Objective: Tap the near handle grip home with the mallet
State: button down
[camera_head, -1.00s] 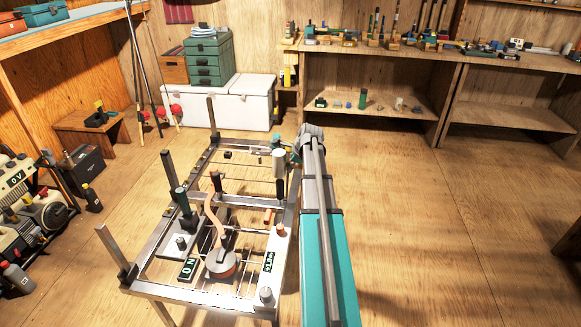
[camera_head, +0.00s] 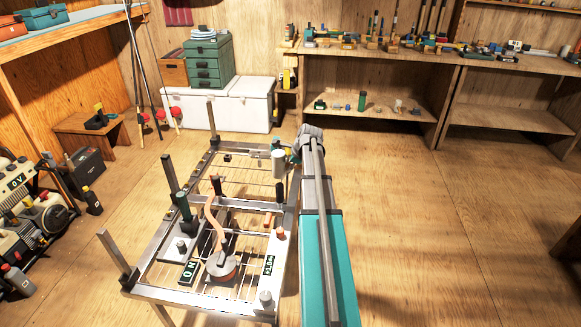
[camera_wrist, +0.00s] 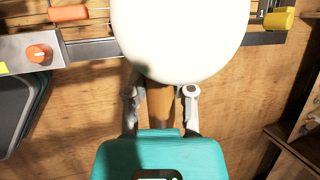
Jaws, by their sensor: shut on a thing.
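The mallet's large white head (camera_wrist: 180,35) fills the top middle of the wrist view. Its wooden handle (camera_wrist: 160,108) runs down between the two fingers of my gripper (camera_wrist: 160,95), which is shut on it. A yellow grip (camera_wrist: 280,18) is at the right. The mallet's underside is hidden.
The metal frame (camera_head: 205,295) has upright posts and an orange knob (camera_wrist: 38,53) on its rail. A pan-like thing with a curved handle (camera_head: 222,265) sits inside it. A white chest (camera_head: 235,110) and shelves (camera_head: 385,118) stand behind. The floor at right is clear.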

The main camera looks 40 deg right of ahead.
jog(key=shift+f, duration=0.1)
jog(key=shift+f+b, duration=0.45)
jog(key=shift+b, duration=0.05)
dwell(1.1)
jog(key=shift+r, duration=0.15)
dwell(0.6)
notch_tip(320, 180, down, 5)
jog(key=b, duration=0.4)
jog(key=shift+b, duration=0.4)
jog(key=shift+r+p, duration=2)
jog(key=shift+p, duration=0.05)
jog(key=shift+r, duration=0.15)
